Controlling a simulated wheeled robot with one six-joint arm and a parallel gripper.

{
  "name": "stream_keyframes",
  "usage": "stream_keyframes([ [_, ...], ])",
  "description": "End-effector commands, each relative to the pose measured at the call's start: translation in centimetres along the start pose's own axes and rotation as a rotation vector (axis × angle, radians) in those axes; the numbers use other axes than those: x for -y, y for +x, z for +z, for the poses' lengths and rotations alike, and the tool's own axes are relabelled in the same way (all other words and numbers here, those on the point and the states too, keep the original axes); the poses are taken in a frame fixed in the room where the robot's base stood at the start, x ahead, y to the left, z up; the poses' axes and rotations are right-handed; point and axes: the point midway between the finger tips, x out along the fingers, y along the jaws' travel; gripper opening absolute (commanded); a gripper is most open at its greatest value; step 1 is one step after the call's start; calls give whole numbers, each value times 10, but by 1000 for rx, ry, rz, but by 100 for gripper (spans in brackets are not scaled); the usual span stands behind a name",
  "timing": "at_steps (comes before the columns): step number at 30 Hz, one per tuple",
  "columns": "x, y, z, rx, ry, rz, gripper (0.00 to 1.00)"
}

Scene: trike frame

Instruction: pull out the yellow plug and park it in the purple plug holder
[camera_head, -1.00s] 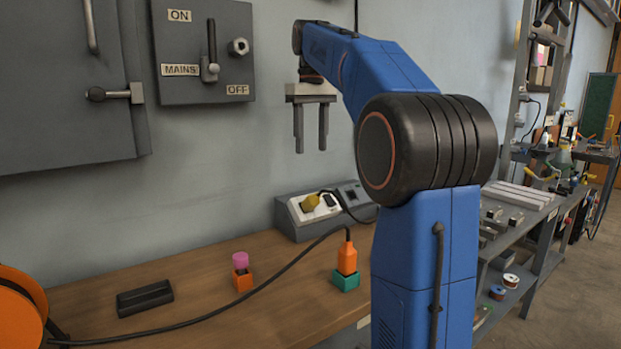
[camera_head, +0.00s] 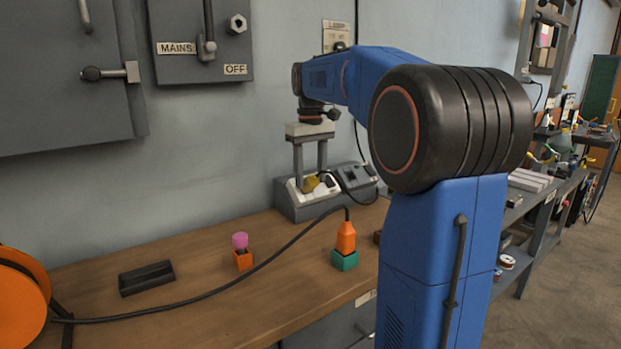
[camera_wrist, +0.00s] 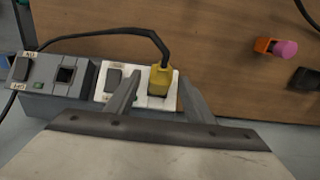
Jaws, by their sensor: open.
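The yellow plug (camera_head: 311,184) sits in the white socket plate of the grey socket box (camera_head: 290,207) at the back of the bench, with a black cable. In the wrist view the plug (camera_wrist: 159,82) shows between my fingers. My gripper (camera_head: 309,178) is open, fingers pointing down at the socket box. In the wrist view my gripper (camera_wrist: 158,86) has one finger on each side of the plug, with gaps. No plainly purple holder shows; a pink-purple cylinder (camera_head: 240,240) stands in an orange block (camera_head: 243,260).
An orange plug (camera_head: 346,237) stands in a teal holder (camera_head: 344,260) on the wooden bench (camera_head: 200,305). A black block (camera_head: 146,278) lies left. A black cable crosses the bench from the orange reel (camera_head: 20,295). A switch (camera_wrist: 115,78) is beside the plug.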

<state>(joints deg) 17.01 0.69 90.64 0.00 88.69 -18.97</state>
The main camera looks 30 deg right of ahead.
Motion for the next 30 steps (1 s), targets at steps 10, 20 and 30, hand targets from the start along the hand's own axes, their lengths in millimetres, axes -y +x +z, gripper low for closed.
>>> stream_keyframes([
  [10,0,9,0,-1,0,0,48],
  [20,0,9,0,0,0,0,4],
  [30,0,6,3,-1,0,0,4],
])
